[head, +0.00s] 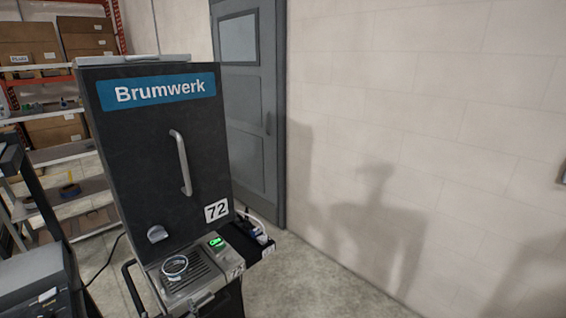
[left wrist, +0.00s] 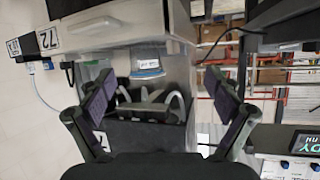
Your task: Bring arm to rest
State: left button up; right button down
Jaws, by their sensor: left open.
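My left gripper (left wrist: 160,82) shows in the left wrist view with its two dark fingers spread wide. It is open, and nothing is held between the fingers. Beyond them is a grey machine body (left wrist: 122,32) with a 72 label (left wrist: 47,39), seen turned on its side. In the head view the dark Brumwerk dispenser (head: 150,130) stands left of centre, its front panel shut with a vertical handle (head: 182,163). No gripper can be made out clearly in the head view. My right gripper is in neither view.
A round metal-rimmed piece (head: 175,266) sits on the dispenser's slotted tray, beside a green-lit display (head: 215,243). Another dark machine (head: 35,280) stands at the left. Shelves with cardboard boxes (head: 28,42) are behind. Floor (head: 330,285) and wall at right are clear.

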pick_arm(q)
jog(key=s+d+f+m+g+h, duration=0.3)
jog(key=s+d+g, duration=0.1)
jog(key=s, duration=0.4)
jog(key=s+d+f+m+g+h, duration=0.3)
jog(key=s+d+m, duration=0.1)
jog(key=s, duration=0.4)
notch_tip(320, 180, down, 24)
jog(key=a+g, duration=0.2)
jog(key=s+a+f+n+g, duration=0.1)
jog(key=s+f, duration=1.8)
jog(key=s, duration=0.1)
jog(key=shift+s+a+f, duration=0.15)
jog(key=shift+s+a, duration=0.15)
jog(key=shift+s, duration=0.05)
